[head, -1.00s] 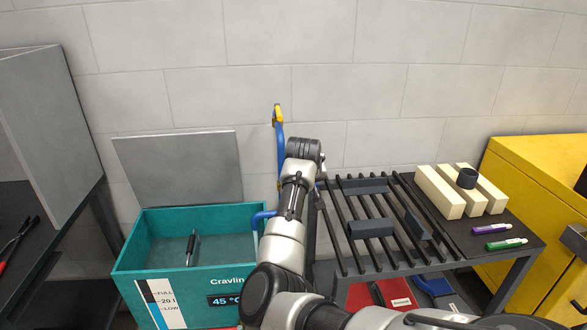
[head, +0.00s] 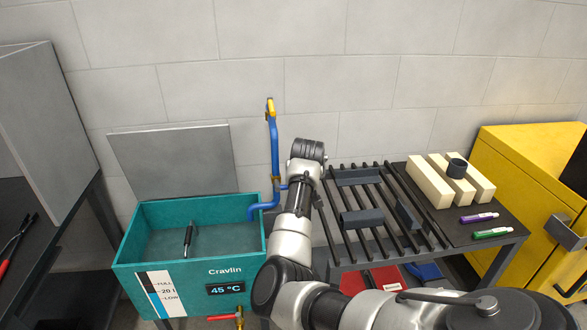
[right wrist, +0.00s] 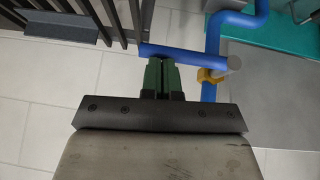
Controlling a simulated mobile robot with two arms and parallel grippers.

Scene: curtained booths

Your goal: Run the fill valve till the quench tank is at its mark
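The teal quench tank (head: 220,290) stands at the left in the head view, with a FULL / 20 L / LOW gauge (head: 162,294) and a 45 °C display. I cannot read the level clearly. The blue fill pipe (head: 274,150) comes down the wall and bends over the tank's right rim. In the right wrist view a blue bar (right wrist: 188,56), apparently the valve lever, crosses near a yellow collar (right wrist: 212,75) on the pipe. My right gripper (right wrist: 165,62) has its green fingers together at this bar; I cannot tell if they touch it. My left gripper is out of view.
A dark slatted rack (head: 385,215) stands right of the pipe, then cream blocks (head: 430,182) and two pens on a dark top. A yellow cabinet (head: 520,190) is far right. A red-handled drain valve (head: 239,318) sits below the tank.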

